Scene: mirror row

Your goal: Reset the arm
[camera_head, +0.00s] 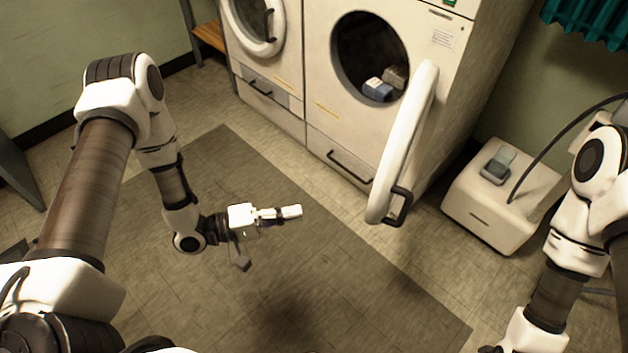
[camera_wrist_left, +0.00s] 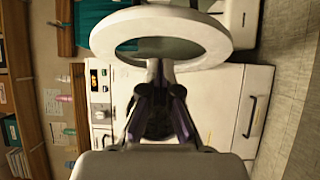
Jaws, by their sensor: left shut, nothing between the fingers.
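My left gripper (camera_head: 280,213) is out in front of the machines, above the dark floor mat, and its fingers are closed with nothing between them. In the left wrist view the closed fingers (camera_wrist_left: 160,72) point toward a white ring-shaped door (camera_wrist_left: 110,40). My left arm comes in from the left and bends down to the gripper. My right arm shows at the right edge, but its gripper is not in view.
A white front-loading machine (camera_head: 325,115) stands ahead with its round door (camera_head: 408,140) swung open. Folded cloth-like items (camera_head: 378,88) lie inside. A second machine (camera_head: 283,85) has its door closed. A low white box (camera_head: 520,217) stands right. The floor mat (camera_head: 330,290) is clear.

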